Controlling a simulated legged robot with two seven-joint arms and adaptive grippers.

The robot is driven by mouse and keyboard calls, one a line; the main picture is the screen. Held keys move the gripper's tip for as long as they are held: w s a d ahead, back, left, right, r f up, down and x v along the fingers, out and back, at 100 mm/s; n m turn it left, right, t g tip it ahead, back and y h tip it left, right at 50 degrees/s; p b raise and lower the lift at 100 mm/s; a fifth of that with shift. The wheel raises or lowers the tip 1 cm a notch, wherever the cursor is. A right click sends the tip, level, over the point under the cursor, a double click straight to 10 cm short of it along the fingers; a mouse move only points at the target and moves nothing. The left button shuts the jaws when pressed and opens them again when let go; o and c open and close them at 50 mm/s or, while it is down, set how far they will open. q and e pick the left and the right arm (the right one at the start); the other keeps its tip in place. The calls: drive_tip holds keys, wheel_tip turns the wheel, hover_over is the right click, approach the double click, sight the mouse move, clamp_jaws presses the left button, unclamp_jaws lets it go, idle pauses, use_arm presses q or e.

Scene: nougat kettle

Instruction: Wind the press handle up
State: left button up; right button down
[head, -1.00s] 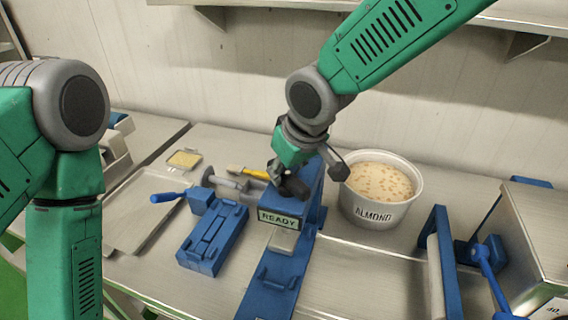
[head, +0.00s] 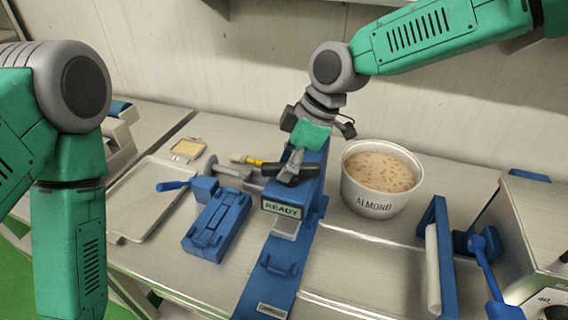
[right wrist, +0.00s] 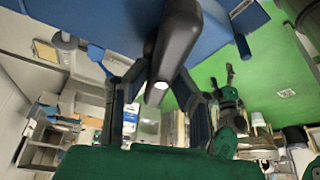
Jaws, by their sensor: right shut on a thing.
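The blue press (head: 312,185) stands mid-bench with a READY label (head: 281,208) on its front. Its dark handle bar (head: 308,171) lies across the top. My right gripper (head: 291,170) reaches down from above and is shut on this handle; the fingers partly hide it. In the right wrist view the dark handle (right wrist: 178,40) runs between the two fingers. My left arm hangs at the left of the head view, its gripper out of that frame. A small dark pronged shape (right wrist: 229,90) in the right wrist view looks like my left gripper, too small to judge.
An ALMOND tub (head: 381,180) stands close right of the press. A blue mould block (head: 216,228) and a blue lever (head: 174,185) are left of it. A tray (head: 150,205) lies farther left. A blue-framed roller (head: 437,262) and a metal box (head: 515,235) stand at right.

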drive_tip(key=n+g, duration=0.1)
drive_tip(key=n, duration=0.2)
drive_tip(key=n+g, duration=0.1)
drive_tip(key=n, duration=0.1)
drive_tip(key=shift+d+r+n+h, duration=0.2)
drive_tip(key=shift+n+h, duration=0.1)
drive_tip(key=shift+n, duration=0.1)
idle(0.4)
drive_tip(key=c, duration=1.4)
unclamp_jaws()
drive_tip(key=shift+w, duration=0.1)
drive_tip(key=shift+d+f, duration=0.1)
